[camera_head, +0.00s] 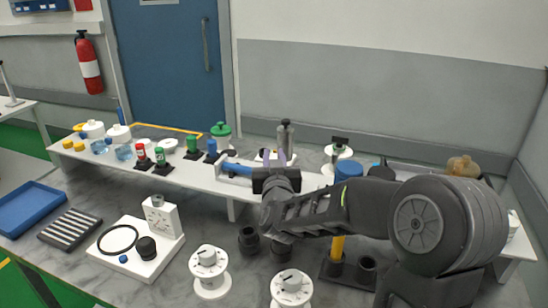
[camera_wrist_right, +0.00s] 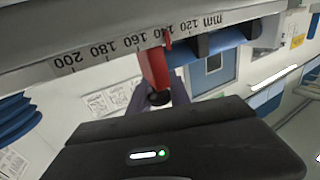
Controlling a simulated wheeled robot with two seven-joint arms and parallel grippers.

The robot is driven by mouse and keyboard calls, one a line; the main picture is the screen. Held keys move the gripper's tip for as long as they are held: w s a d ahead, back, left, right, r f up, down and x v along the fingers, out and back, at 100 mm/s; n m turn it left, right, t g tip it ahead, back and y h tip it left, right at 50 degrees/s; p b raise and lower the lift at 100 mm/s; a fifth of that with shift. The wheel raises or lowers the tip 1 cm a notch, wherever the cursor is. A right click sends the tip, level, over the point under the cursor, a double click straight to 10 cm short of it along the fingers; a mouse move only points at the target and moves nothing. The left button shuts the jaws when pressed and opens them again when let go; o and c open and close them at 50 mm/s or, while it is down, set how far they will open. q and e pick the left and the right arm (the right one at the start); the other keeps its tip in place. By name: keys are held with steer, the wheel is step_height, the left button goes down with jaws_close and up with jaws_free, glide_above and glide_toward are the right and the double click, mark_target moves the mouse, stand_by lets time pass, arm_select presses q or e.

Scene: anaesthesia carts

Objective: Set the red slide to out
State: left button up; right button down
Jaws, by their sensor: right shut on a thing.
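The red slide (camera_wrist_right: 155,68) shows in the right wrist view, on a rail with an upside-down mm scale (camera_wrist_right: 125,43). Its thin red pointer stands between the 140 and 120 marks. A dark round end is at its near side. My right gripper (camera_wrist_right: 153,98) has its purple-grey fingers on both sides of the slide and is shut on it. In the head view the right gripper (camera_head: 277,156) is over the white raised shelf, beside a blue bar (camera_head: 238,169), and hides the slide. My left gripper is in neither view.
On the white shelf (camera_head: 120,152) stand red, green and blue-topped items (camera_head: 191,146) left of the gripper and a grey-topped post (camera_head: 285,138) behind it.

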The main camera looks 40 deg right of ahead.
stand_by(0.8)
steer(key=shift+s+d, duration=0.1)
steer(key=s+d, duration=0.1)
steer(key=s+d+b, duration=0.1)
steer(key=s, duration=0.1)
steer(key=s+d+b, duration=0.1)
steer(key=s, duration=0.1)
steer(key=shift+d, duration=0.3)
steer(key=shift+a, duration=0.15)
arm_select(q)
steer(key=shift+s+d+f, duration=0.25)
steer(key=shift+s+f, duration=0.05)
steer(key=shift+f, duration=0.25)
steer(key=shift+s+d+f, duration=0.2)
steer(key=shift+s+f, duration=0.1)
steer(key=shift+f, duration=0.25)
arm_select(e)
steer(key=c, duration=1.3)
jaws_free()
steer(key=shift+s, duration=0.1)
steer(key=shift+o, duration=0.2)
steer(key=shift+r, duration=0.1)
